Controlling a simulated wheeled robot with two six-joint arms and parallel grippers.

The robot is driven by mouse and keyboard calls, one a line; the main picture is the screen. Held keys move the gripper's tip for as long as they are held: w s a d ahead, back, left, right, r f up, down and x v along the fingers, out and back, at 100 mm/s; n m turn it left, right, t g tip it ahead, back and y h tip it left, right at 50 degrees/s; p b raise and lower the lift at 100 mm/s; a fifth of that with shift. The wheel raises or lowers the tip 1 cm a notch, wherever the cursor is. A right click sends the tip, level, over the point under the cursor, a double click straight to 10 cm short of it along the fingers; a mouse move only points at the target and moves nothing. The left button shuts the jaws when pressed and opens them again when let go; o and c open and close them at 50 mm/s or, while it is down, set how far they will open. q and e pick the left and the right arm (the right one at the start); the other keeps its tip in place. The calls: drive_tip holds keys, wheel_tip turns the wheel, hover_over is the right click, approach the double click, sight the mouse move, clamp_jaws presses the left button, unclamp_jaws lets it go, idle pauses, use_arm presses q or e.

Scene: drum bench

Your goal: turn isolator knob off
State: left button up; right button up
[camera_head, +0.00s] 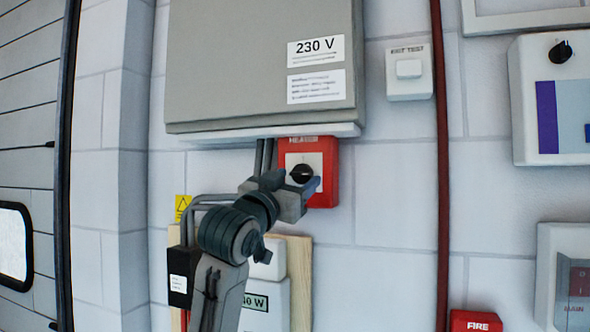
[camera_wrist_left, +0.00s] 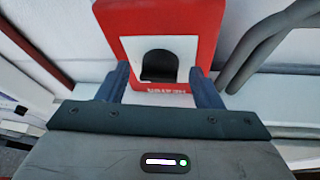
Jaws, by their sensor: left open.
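The isolator knob (camera_head: 301,174) is a black rotary knob on a white plate, on a red box (camera_head: 325,196) fixed to the wall under a large grey cabinet. The label above the knob seems to read "HEATER". My left gripper (camera_head: 302,186) is just in front of the red box, partly covering its lower left. In the left wrist view the knob (camera_wrist_left: 158,67) stands ahead, between the two blue fingers of the open left gripper (camera_wrist_left: 160,87). The fingers appear apart from the knob; the exact depth is hard to tell. My right gripper is not in view.
A grey "230 V" cabinet (camera_head: 235,65) hangs directly above, with grey conduits (camera_head: 263,156) running down beside the red box. A dark red pipe (camera_head: 441,200) runs down at the right. A white box with another black knob (camera_head: 560,51) is at the far right.

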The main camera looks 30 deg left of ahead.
use_arm(q)
drive_tip(key=shift+w, duration=0.25)
drive_tip(key=c, duration=0.9)
drive_tip(key=shift+c, duration=0.2)
